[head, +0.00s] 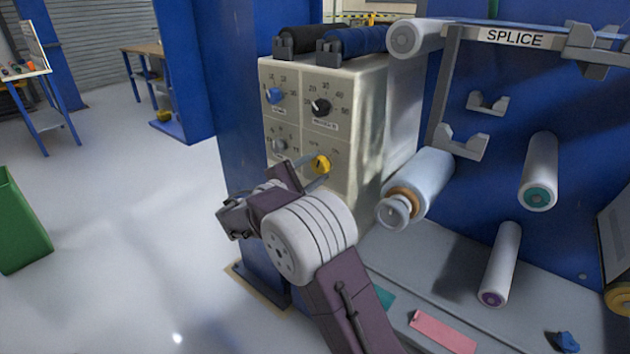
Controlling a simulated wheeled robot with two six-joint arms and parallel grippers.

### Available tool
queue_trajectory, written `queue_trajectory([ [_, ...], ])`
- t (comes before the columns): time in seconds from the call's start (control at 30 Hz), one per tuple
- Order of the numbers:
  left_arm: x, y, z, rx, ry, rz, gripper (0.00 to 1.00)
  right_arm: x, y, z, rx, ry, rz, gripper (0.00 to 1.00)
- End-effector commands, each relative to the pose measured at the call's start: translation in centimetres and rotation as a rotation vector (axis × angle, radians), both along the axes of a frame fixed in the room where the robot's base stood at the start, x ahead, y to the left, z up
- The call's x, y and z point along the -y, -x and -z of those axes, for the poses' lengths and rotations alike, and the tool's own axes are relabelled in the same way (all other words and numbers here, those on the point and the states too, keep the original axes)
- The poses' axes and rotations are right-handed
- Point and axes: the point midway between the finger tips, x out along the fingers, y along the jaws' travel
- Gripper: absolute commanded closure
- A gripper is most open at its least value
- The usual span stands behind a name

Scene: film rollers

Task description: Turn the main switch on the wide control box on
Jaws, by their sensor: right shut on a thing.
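The beige control box (374,122) stands beside the blue post, its dial face turned toward the left front. On its face are a blue knob (276,96), a black knob (320,107), a grey knob (279,145) and, at lower right, a yellow knob (323,163). Labels are too small to read, so I cannot tell which is marked as the main switch. My right gripper (311,172) reaches up from below, its fingers on either side of the yellow knob and shut on it. My arm hides the lowest part of the face. My left gripper is not in view.
Dark rollers (352,42) lie on top of the box. White film rollers (425,184) stick out right of it, near my right arm. A SPLICE bar (515,38) is at upper right. A grey shelf (420,270) lies below. Open floor is at left, with a green bin (20,222).

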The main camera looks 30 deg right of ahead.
Motion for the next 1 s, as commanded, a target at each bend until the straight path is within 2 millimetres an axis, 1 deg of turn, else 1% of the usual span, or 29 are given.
queue_trajectory([
  [0.03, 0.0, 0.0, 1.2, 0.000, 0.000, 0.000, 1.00, 0.0, 0.0, 0.7, 0.033, -0.016, 0.000, 0.94],
  [0.1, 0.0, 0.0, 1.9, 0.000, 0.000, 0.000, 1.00, 0.0, 0.0, 0.7, 0.080, -0.036, 0.000, 0.94],
  [0.4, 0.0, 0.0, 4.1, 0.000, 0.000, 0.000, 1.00, 0.0, 0.0, 0.4, 0.227, -0.097, -0.001, 0.94],
  [0.63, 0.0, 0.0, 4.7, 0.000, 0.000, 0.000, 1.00, 0.0, 0.0, 0.3, 0.276, -0.118, 0.000, 0.94],
  [1.0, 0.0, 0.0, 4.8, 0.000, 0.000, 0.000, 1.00, 0.0, 0.0, 0.2, 0.290, -0.124, 0.000, 0.94],
])
